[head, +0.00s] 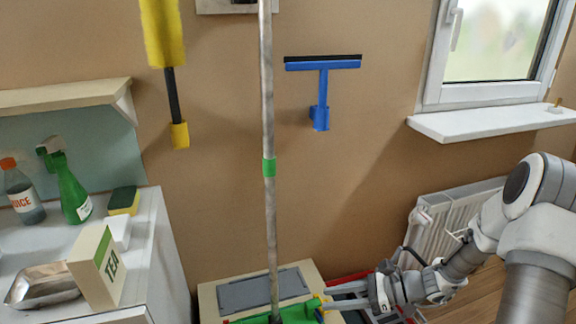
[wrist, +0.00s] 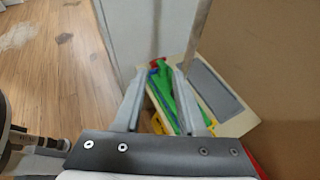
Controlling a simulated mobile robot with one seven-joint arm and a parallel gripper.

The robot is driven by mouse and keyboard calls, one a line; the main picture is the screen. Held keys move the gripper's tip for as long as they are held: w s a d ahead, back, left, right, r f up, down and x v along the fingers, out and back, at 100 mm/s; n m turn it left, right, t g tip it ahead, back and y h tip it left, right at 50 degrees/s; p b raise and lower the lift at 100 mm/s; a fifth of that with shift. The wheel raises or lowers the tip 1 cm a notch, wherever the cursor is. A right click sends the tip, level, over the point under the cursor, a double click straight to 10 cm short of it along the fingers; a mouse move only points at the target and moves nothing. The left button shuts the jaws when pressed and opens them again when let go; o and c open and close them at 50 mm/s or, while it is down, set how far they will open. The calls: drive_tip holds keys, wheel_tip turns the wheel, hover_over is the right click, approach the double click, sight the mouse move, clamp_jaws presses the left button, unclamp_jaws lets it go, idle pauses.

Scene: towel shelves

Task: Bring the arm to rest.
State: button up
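My arm reaches in from the right edge of the head view, and my gripper (head: 326,299) is low in the picture, close to the foot of a tall grey pole (head: 268,120). In the wrist view my gripper (wrist: 159,85) has its two fingers apart, with nothing seen held between them. Green, blue and yellow pieces (wrist: 162,85) show beyond and between the fingers. The pole stands beyond the fingertips in that view; I cannot tell whether a finger touches anything.
A beige box (head: 208,296) with a grey panel (head: 262,291) stands below the pole. A blue squeegee (head: 323,80) and a yellow duster (head: 162,35) are on the wall. A white radiator (head: 455,215) is near my arm. A counter (head: 150,250) is left. Wooden floor (wrist: 50,80) is open.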

drive_tip(key=s+d+r+n+t+h+p, duration=0.1)
drive_tip(key=s+r+n+t+h, duration=0.1)
drive_tip(key=s+r+n+h, duration=0.9)
drive_tip(key=s+d+r+n+t+h, duration=0.1)
drive_tip(key=s+d+r+n+h, duration=0.1)
drive_tip(key=s+r+n, duration=0.9)
drive_tip(key=w+r+p, duration=0.2)
drive_tip(key=r+p, duration=0.7)
drive_tip(key=r, duration=0.2)
drive_tip(key=w+r+m+p, duration=0.1)
drive_tip(key=w+r+p, duration=0.1)
drive_tip(key=r+p, duration=0.8)
drive_tip(key=shift+r+m, duration=0.3)
drive_tip(key=shift+r, duration=0.6)
drive_tip(key=shift+a, duration=0.1)
